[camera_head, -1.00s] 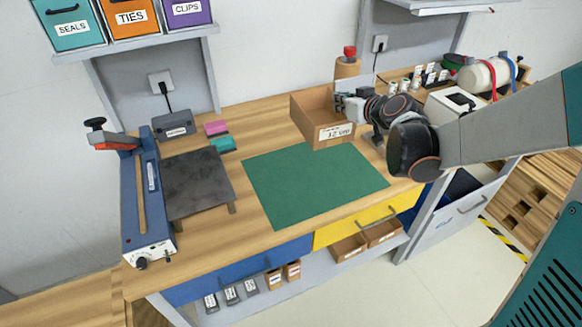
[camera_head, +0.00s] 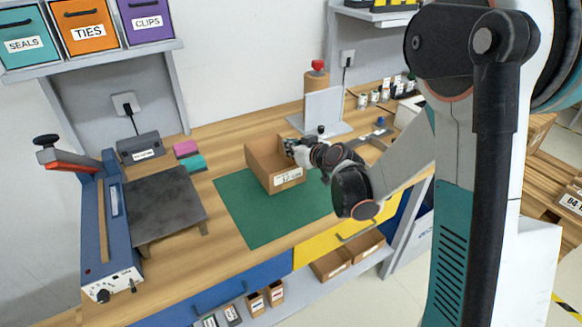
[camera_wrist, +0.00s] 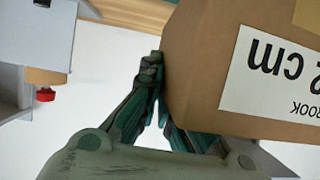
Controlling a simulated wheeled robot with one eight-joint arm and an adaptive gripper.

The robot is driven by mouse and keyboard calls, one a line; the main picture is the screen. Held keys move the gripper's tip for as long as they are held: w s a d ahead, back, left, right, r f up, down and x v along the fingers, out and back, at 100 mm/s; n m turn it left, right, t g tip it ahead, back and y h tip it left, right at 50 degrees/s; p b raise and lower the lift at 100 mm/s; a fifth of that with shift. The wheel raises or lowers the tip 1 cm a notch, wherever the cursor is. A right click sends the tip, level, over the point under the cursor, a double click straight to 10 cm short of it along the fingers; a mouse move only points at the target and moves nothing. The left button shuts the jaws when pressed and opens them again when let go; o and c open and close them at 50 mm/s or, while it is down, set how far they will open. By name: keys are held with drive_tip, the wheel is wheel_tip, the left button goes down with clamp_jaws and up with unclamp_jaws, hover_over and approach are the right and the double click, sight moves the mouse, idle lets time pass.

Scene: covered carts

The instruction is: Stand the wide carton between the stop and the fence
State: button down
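The wide carton (camera_head: 262,178) is an open-topped brown box with a white label, over the back part of the green mat. I cannot tell whether it touches the mat. My gripper (camera_head: 291,147) is at its right side, and the fingers appear shut on its wall. In the wrist view the carton (camera_wrist: 205,75) fills the right side, its label upside down and partly reading "2 cm"; my gripper (camera_wrist: 160,110) meets its edge and one finger is partly hidden. A grey upright panel (camera_head: 323,108) on a grey base, with a black knob in front, stands behind; it may be the fence and stop.
A blue machine (camera_head: 94,225) with a red handle and a dark plate (camera_head: 163,205) stand at the left. Pink and teal blocks (camera_head: 192,162) lie behind the mat (camera_head: 245,220). The mat's front left is clear.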

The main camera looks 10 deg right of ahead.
sight(287, 160)
drive_tip(key=shift+f+b, duration=0.85)
drive_tip(key=shift+f, duration=1.7)
drive_tip(key=shift+f, duration=0.15)
drive_tip(key=c, duration=1.8)
unclamp_jaws()
drive_tip(key=shift+r, duration=0.2)
drive_tip(key=s+d+r+m+g+h+p, duration=0.1)
drive_tip(key=s+r, duration=0.3)
drive_tip(key=s, duration=0.8)
drive_tip(key=s+d+r+m+g+h+p, duration=0.1)
drive_tip(key=s+r, duration=0.4)
drive_tip(key=s, duration=0.7)
drive_tip(key=s+d+r+m+g+h+p, duration=0.1)
drive_tip(key=s+r+g+h, duration=0.1)
drive_tip(key=s, duration=1)
wheel_tip(287, 160, up, 2)
drive_tip(key=shift+d+r+m+g, duration=0.2)
drive_tip(key=shift+m+g, duration=0.1)
drive_tip(key=shift+g, duration=0.5)
